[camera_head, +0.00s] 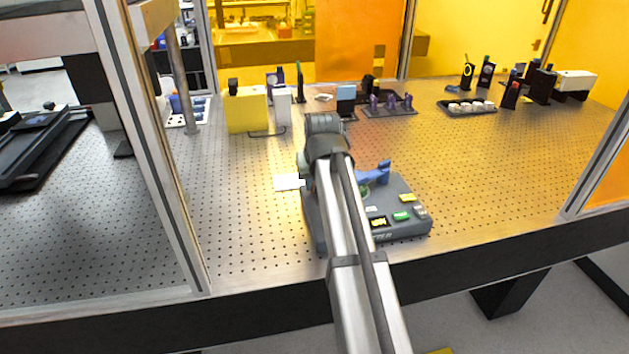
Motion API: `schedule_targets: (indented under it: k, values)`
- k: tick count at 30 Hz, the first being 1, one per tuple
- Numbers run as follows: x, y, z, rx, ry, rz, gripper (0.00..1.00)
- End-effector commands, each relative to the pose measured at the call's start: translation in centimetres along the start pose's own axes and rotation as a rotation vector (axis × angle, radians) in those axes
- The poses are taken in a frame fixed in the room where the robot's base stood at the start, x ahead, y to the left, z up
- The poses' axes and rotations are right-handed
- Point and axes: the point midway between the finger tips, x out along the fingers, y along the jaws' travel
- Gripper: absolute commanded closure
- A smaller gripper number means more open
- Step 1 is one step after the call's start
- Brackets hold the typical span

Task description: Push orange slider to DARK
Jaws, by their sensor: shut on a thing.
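A dark grey control box (401,226) stands on the perforated table near its front edge. Its front is partly hidden by my arm, and only the end of a label, reading like "TTER", shows. A yellow button (407,198), a green button (402,216) and a small lit yellow display (379,222) are on its right part. A blue part (376,174) rises at the back of the box; I cannot tell what it belongs to. I cannot make out the orange slider or a DARK mark. My arm crosses over the box and hides my gripper.
A white card (289,182) lies left of the box. Yellow, white and blue blocks, and a tray with purple mounts (389,111), stand behind. A dark tray with white pots (468,107) is at the back right. Metal frame posts flank the table. The table right of the box is clear.

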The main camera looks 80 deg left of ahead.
Motion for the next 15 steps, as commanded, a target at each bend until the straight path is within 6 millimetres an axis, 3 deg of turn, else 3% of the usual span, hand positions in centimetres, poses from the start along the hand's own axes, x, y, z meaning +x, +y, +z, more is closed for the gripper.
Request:
schedule_targets:
  k: [15]
  values:
    - [-0.22, -0.01, 0.59, 0.0, 0.0, 0.0, 1.0]
